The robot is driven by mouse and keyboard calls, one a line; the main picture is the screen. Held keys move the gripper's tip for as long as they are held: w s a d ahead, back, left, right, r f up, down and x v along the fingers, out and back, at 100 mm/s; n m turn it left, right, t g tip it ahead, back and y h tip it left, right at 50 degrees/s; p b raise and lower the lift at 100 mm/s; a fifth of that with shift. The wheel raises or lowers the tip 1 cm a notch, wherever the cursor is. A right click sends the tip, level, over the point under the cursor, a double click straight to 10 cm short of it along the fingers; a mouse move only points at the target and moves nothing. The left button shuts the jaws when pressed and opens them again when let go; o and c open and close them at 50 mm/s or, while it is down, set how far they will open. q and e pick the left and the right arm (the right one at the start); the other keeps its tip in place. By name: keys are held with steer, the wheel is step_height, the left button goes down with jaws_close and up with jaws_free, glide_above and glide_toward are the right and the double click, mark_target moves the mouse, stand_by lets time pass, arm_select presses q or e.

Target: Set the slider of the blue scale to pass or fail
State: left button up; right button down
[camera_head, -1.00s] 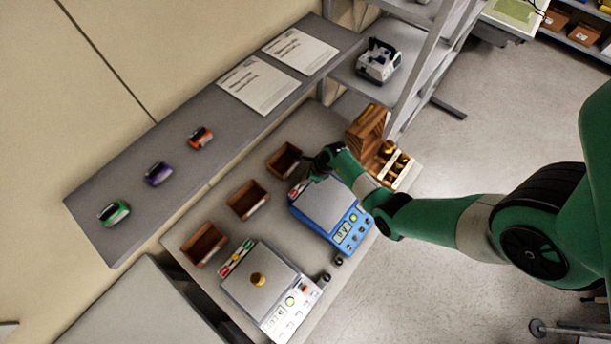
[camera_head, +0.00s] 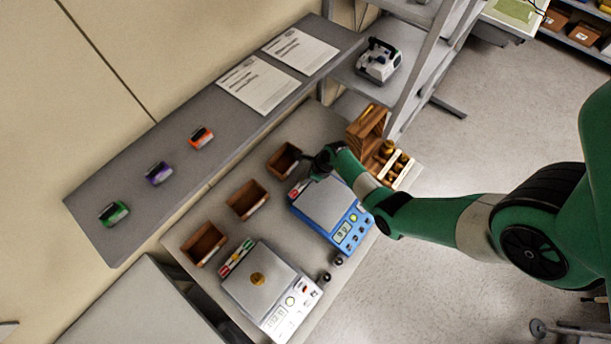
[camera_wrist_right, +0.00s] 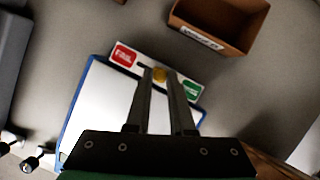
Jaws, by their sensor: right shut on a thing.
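The blue scale (camera_head: 327,205) stands on the table in the head view, its display facing the front right. In the right wrist view its pan (camera_wrist_right: 103,105) has a blue rim. A white slider strip along its back edge has a red label (camera_wrist_right: 124,55) at the left and a green label (camera_wrist_right: 192,91) at the right. A yellow slider knob (camera_wrist_right: 159,74) sits between the labels. My right gripper (camera_wrist_right: 160,80) is over the strip, its fingers close together and shut on the knob. In the head view my right gripper (camera_head: 318,170) hides part of the strip. My left gripper is not in view.
Open brown bins (camera_head: 247,199) line the back of the table. A wooden rack (camera_head: 368,125) stands right of my gripper. A grey shelf (camera_head: 230,130) runs behind.

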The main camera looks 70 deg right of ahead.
steer(key=d, duration=0.1)
steer(key=s+d, duration=0.1)
steer(key=d, duration=0.1)
steer(key=shift+d, duration=0.2)
steer(key=c, duration=0.8)
jaws_free()
steer(key=shift+o, duration=0.2)
steer(key=shift+s+r, duration=0.1)
steer(key=p+v, duration=0.4)
steer(key=v, duration=0.7)
steer(key=shift+r, duration=0.2)
